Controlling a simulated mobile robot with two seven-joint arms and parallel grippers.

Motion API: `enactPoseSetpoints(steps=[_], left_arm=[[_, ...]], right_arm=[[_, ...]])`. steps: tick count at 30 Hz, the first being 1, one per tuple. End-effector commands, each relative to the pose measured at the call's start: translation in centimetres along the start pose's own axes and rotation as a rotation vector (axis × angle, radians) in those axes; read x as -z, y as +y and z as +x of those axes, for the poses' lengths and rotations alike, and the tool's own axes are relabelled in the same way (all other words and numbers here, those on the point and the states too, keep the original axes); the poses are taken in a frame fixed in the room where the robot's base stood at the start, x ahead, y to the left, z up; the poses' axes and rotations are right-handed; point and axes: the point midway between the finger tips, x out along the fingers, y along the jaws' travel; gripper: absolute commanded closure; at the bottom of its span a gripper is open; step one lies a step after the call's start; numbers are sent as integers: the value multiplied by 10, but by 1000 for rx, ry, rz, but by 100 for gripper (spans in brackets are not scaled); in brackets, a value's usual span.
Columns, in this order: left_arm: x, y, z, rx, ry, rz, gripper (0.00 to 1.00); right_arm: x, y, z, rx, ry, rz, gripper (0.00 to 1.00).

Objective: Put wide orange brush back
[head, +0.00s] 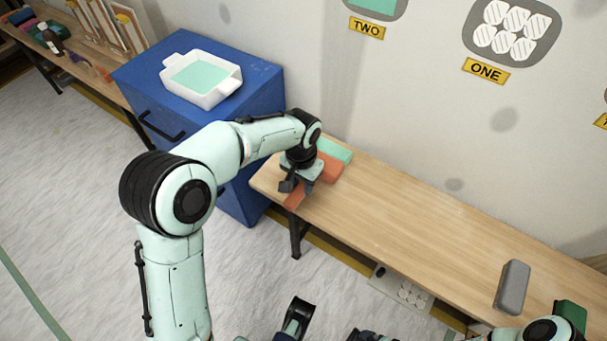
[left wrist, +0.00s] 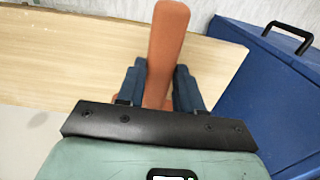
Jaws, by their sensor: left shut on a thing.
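The wide orange brush (head: 297,198) is at the left end of the wooden table, near the blue cabinet. Its handle points to the table's front edge, and a wider orange part shows behind my gripper. My left gripper (head: 300,184) reaches down from above and is shut on the brush. In the left wrist view the orange handle (left wrist: 168,40) runs up between the two dark fingers; the wider part is mostly hidden by the gripper. I cannot tell whether the brush touches the table. My right gripper is not in view; part of my right arm shows at the bottom right.
A green item (head: 335,150) lies just behind the brush by the wall. The blue cabinet (head: 262,100) carries a white tray (head: 226,94) of green liquid. A grey block (head: 512,286) and dark green item (head: 570,314) are at the table's right. The table's middle (head: 420,210) is clear.

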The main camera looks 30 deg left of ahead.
Motion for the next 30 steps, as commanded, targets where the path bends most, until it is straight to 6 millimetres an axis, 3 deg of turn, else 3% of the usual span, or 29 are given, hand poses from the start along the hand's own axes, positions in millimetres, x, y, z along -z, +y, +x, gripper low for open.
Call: enactPoseSetpoints(steps=[1, 6, 12, 18, 27, 28, 30], left_arm=[[0, 0, 18, 0, -4, 0, 100], [0, 0, 63, 0, -3, 0, 100], [0, 0, 102, 1, -1, 0, 100], [0, 0, 121, 0, 1, 0, 100], [-1, 0, 124, 0, -2, 0, 100], [-1, 0, 124, 0, -4, 0, 58], [-1, 0, 124, 0, -4, 0, 39]], right_arm=[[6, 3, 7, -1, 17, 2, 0], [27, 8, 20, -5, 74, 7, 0], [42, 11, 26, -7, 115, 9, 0], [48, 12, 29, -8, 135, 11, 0], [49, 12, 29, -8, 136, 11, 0], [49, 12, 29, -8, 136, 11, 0], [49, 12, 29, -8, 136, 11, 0]])
